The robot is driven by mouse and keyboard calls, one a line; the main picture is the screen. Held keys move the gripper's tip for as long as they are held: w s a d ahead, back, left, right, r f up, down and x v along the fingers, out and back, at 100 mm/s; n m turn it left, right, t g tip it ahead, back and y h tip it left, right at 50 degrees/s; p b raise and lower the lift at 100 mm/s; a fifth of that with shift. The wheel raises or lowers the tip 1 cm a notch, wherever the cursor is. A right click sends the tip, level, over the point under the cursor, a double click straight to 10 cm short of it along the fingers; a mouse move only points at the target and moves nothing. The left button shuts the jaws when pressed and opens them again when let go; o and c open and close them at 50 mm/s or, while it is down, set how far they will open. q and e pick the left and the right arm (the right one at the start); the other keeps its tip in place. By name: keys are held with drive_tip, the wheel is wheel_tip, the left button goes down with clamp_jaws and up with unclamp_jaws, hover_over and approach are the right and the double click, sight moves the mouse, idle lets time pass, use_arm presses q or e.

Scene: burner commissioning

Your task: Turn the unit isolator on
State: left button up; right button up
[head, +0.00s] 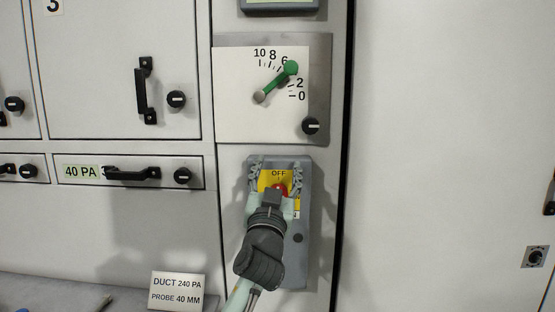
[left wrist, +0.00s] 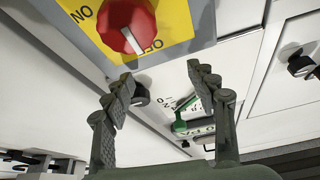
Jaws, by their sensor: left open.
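The unit isolator is a grey box (head: 297,250) on the panel with a yellow plate (head: 266,179) and a red rotary knob (head: 281,189). In the left wrist view, the red knob (left wrist: 127,25) has a white mark pointing to OFF; ON is at the plate's other side. My left gripper (head: 277,176) is in front of the isolator, partly hiding the knob and plate. In the left wrist view my left gripper (left wrist: 161,75) is open and empty, with the knob beyond the fingertips, up and left of the gap. Contact is not visible. My right gripper is out of view.
Above the isolator is a dial plate (head: 231,90) with a green lever (head: 279,80), near the 6 to 2 marks. Left are cabinet doors and drawers with black handles (head: 141,91). A card (head: 177,291) reads DUCT 240 PA, PROBE 40 MM. A plain white panel (head: 450,130) is right.

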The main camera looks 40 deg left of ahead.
use_arm(q)
drive_tip(key=shift+r, duration=1.65)
